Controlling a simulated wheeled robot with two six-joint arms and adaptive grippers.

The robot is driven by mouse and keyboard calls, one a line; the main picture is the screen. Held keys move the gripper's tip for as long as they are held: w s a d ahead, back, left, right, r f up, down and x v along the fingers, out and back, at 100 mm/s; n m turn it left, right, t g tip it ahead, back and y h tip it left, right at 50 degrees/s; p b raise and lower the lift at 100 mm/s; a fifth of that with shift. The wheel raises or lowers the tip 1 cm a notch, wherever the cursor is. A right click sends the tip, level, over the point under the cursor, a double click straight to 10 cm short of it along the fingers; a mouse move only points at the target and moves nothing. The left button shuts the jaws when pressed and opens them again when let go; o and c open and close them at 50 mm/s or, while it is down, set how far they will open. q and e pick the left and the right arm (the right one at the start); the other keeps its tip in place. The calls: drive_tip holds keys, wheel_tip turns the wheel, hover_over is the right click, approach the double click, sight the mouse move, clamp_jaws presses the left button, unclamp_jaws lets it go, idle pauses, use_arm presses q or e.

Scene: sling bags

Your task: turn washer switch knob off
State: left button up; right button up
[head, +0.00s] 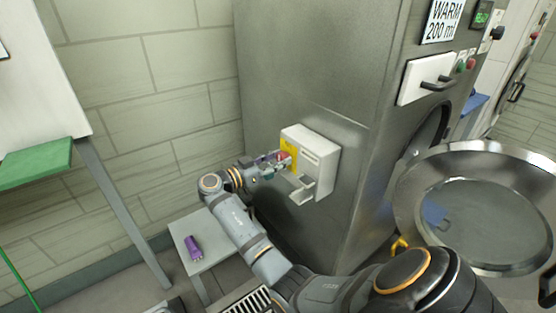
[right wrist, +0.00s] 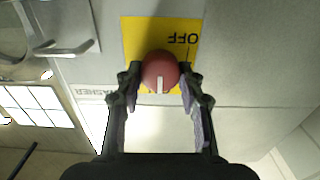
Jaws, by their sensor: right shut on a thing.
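The washer switch is a white box (head: 325,152) on the side of the grey metal washer (head: 300,60), with a yellow plate on its face. In the right wrist view, the red round knob (right wrist: 160,66) sits on the yellow plate (right wrist: 135,35). The word OFF shows upside down above and right of the knob. The knob's white mark points down in that picture, away from OFF. My right gripper (right wrist: 160,84) has its fingers on both sides of the knob and is shut on it. It also reaches the box in the head view (head: 284,159). My left gripper is not in view.
A white tray-like part juts out under the box. The washer's round door (head: 480,225) stands open at the right. A small table (head: 215,250) with a purple object (head: 193,248) stands at lower left. A green item (head: 35,165) lies on a shelf further left.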

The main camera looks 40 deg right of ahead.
drive_tip(key=shift+n, duration=0.7)
drive_tip(key=shift+n+p, duration=0.3)
drive_tip(key=n+p, duration=0.1)
drive_tip(key=n, duration=0.2)
drive_tip(key=shift+w+r+n, duration=0.1)
drive_tip(key=shift+n, duration=0.2)
drive_tip(key=n+p, duration=0.2)
drive_tip(key=shift+n, duration=0.3)
drive_tip(key=n+p, duration=0.5)
drive_tip(key=n, duration=0.3)
drive_tip(key=shift+w, duration=0.1)
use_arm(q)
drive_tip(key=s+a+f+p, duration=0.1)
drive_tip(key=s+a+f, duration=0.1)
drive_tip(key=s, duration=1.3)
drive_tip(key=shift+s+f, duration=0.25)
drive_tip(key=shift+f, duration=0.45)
use_arm(e)
drive_tip(key=shift+f+n, duration=0.25)
drive_tip(key=shift+n, duration=0.45)
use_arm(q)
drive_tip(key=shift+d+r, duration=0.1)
use_arm(e)
drive_tip(key=shift+f+n, duration=0.1)
drive_tip(key=shift+n, duration=0.2)
